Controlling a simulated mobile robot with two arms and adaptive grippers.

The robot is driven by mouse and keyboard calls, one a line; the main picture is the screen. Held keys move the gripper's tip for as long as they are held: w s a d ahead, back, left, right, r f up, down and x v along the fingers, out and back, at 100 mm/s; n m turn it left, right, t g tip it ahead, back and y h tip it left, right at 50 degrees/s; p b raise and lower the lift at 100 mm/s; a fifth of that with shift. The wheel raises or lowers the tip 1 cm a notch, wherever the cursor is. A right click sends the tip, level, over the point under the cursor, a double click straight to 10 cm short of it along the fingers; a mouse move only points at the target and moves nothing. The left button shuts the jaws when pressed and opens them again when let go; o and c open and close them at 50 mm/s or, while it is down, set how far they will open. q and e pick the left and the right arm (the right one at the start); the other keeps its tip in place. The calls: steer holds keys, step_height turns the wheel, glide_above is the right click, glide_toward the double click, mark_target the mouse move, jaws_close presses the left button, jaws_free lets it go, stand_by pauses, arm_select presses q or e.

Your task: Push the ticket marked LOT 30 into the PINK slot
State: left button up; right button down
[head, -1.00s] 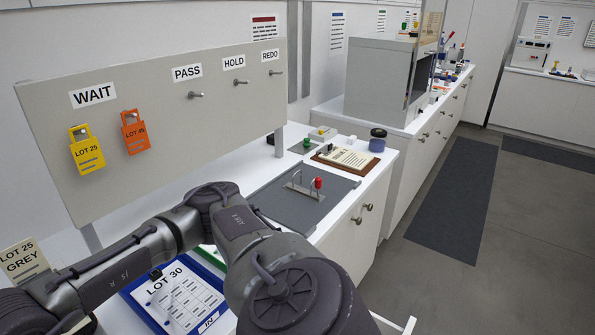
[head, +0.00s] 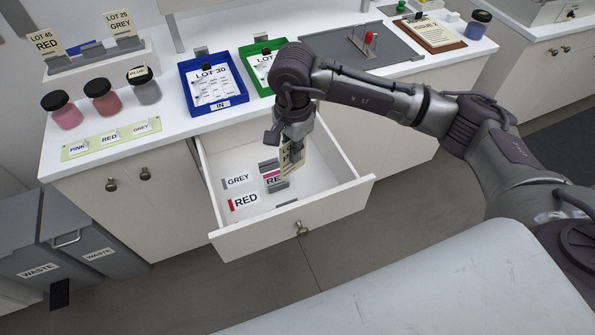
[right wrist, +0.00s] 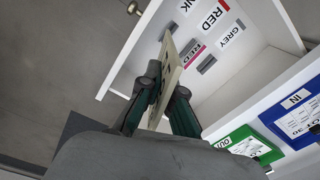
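My right gripper (head: 288,143) is shut on a cream ticket (head: 291,158), held upright above the open drawer (head: 337,205). In the right wrist view the ticket (right wrist: 167,78) stands between the two fingers (right wrist: 160,100); its lettering is too small to read. The drawer has GREY (head: 238,181) and RED (head: 244,201) labels and several dark grey slot blocks. A pink band (head: 272,174) shows on a card beside the blocks. In the right wrist view a label ending in NK (right wrist: 185,6) shows at the top edge. My left gripper is out of view.
A blue IN tray (head: 184,78) with a LOT 30 sheet and a green tray (head: 250,72) stand on the counter behind the drawer.

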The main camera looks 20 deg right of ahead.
mark_target(283, 163)
steer(key=shift+w+a+f+m, duration=0.2)
steer(key=shift+w+f+m, duration=0.3)
steer(key=shift+m, duration=0.1)
steer(key=shift+w+a+f+m, duration=0.2)
steer(key=shift+w+f+m, duration=0.15)
steer(key=shift+f+m, duration=0.2)
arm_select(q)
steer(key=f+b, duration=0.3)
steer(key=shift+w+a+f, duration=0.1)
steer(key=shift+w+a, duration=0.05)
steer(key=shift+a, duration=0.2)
arm_select(e)
step_height(283, 163, down, 13)
steer(key=w+m, duration=0.1)
steer(key=shift+a+m, duration=0.15)
steer(key=shift+m, duration=0.2)
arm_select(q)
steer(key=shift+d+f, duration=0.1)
arm_select(e)
steer(key=shift+f, duration=0.1)
arm_select(q)
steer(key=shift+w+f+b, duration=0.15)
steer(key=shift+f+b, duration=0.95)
steer(key=shift+b, duration=0.1)
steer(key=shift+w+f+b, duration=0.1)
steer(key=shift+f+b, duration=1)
steer(key=shift+b, duration=0.1)
arm_select(e)
steer(key=shift+f, duration=2.1)
